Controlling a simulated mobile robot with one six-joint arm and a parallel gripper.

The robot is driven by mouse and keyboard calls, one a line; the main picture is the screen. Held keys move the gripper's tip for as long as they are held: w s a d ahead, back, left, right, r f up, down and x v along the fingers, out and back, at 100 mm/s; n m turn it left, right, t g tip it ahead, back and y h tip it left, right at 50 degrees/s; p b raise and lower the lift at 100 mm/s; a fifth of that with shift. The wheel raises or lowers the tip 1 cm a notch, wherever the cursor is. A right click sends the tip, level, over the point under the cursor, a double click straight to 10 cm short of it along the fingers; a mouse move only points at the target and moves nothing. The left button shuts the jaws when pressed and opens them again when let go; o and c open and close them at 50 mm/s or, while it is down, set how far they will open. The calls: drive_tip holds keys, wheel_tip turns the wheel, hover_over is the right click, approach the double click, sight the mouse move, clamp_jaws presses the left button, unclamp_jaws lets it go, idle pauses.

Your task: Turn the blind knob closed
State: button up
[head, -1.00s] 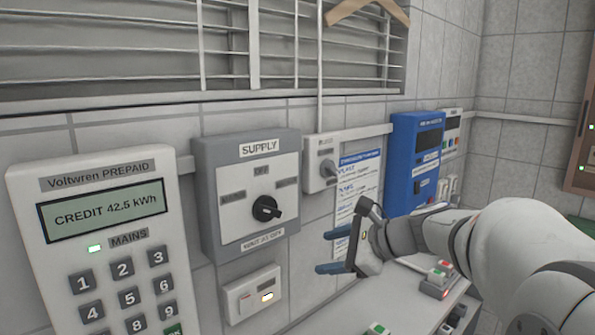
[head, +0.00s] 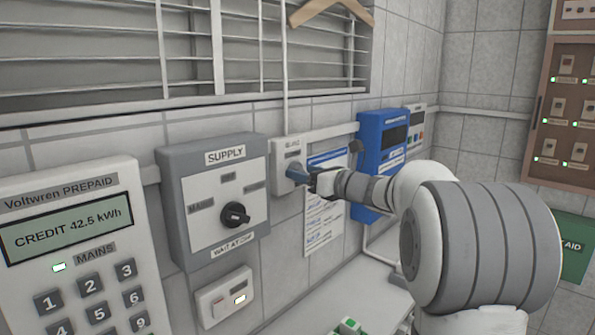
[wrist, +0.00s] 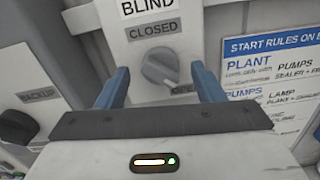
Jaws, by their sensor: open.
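The blind knob (wrist: 160,70) is a round grey knob on a white box (wrist: 185,22) labelled BLIND. In the wrist view its pale pointer stripe slants toward the lower right, toward a label partly hidden by my right finger; the CLOSED label (wrist: 154,30) is above the knob. My gripper (wrist: 160,84) is open, with one blue finger on each side of the knob and a gap to it on both sides. In the head view my gripper (head: 297,173) is at the blind box (head: 289,152), and it hides the knob there.
The grey SUPPLY box (head: 175,165) with a black knob is left of the blind box. A printed rules sheet (head: 318,230) and a blue unit (head: 370,135) are to the right. The window blind (head: 180,70) has open slats above, with a wooden hanger (head: 330,8).

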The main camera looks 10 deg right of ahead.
drive_tip(key=shift+w+a, duration=0.2)
drive_tip(key=shift+w, duration=0.05)
